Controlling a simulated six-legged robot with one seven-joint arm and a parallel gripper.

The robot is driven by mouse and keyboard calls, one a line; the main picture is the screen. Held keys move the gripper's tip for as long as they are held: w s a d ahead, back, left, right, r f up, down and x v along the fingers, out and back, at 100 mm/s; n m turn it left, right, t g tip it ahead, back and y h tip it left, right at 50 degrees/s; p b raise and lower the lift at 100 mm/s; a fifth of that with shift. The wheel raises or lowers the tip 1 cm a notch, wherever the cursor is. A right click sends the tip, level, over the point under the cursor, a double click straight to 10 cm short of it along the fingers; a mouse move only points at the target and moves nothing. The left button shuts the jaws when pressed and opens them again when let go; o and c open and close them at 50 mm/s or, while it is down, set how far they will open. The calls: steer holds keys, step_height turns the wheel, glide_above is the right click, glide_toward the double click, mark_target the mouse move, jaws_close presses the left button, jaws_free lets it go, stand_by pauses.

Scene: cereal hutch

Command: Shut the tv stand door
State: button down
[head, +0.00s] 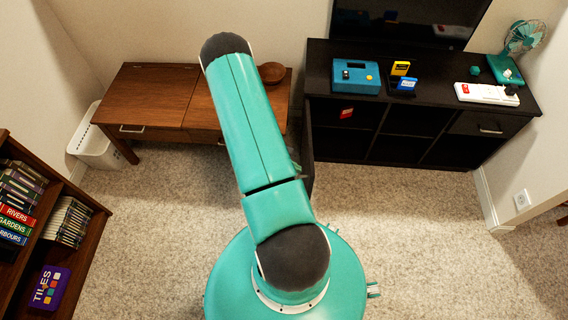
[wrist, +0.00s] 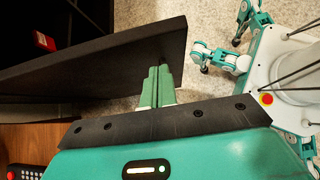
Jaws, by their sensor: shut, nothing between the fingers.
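The dark tv stand (head: 440,58) stands at the right in the head view. Its door (head: 308,145) is open at the stand's left end, sticking out toward me and partly hidden by my arm. In the wrist view the door (wrist: 95,58) is a black panel crossing from the left edge to the upper middle. My gripper (wrist: 157,75) is shut and empty, its green fingertips right beside the door's face near its free end. I cannot tell whether they touch it.
A wooden desk (head: 150,95) with a brown bowl (head: 271,72) stands left of the stand. A red item (head: 346,113) sits inside the stand's left compartment. A bookshelf (head: 85,195) is at the left and a white basket (head: 95,145) by the wall. The carpet at right is clear.

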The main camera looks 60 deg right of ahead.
steer(key=shift+s+d, duration=0.65)
steer(key=shift+s, duration=0.35)
steer(key=shift+s, duration=0.1)
